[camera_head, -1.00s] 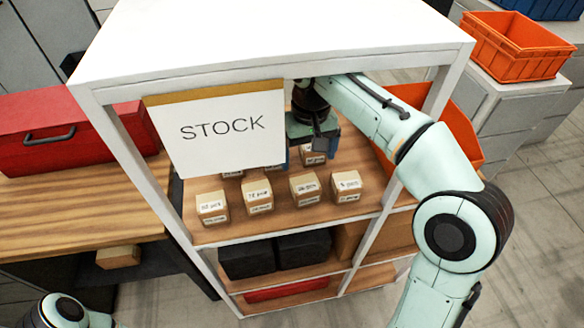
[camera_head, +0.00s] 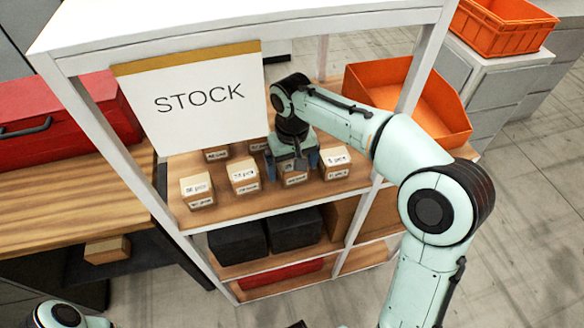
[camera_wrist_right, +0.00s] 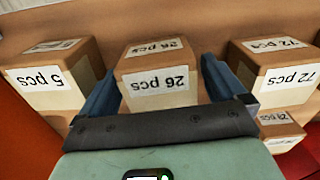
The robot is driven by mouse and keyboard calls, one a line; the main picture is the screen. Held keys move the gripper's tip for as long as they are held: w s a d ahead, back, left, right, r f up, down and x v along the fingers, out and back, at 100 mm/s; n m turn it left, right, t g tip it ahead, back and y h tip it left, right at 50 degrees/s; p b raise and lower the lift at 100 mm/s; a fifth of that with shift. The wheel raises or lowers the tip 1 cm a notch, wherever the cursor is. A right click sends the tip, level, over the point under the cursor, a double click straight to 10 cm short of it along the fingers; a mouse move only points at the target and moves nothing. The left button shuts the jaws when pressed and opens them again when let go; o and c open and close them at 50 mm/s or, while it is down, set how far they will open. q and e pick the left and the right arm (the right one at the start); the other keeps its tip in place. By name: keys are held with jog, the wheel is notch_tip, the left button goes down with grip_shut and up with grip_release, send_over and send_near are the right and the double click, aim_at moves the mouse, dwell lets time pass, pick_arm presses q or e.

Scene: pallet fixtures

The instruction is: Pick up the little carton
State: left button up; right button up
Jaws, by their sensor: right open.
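Several little cartons with white count labels stand on the upper wooden shelf of the stock rack. My right gripper (camera_head: 292,163) is open and points down over the front row. In the right wrist view, a "26 pcs" carton (camera_wrist_right: 158,92) stands between its two blue fingers, with a finger on each side; I cannot tell whether they touch it. A "5 pcs" carton (camera_wrist_right: 55,90) stands to one side and a "72 pcs" carton (camera_wrist_right: 282,77) to the other. The gripper partly hides the middle carton in the head view. My left gripper is out of view.
The white rack frame (camera_head: 430,60) and the "STOCK" sign (camera_head: 200,100) stand close around the right arm. An orange bin (camera_head: 440,105) is to the right. Black boxes (camera_head: 238,243) sit on the shelf below. A red case (camera_head: 60,125) is on the left bench.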

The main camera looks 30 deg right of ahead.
jog(key=c, duration=1.1)
jog(key=shift+r, duration=0.1)
jog(key=shift+c, duration=0.2)
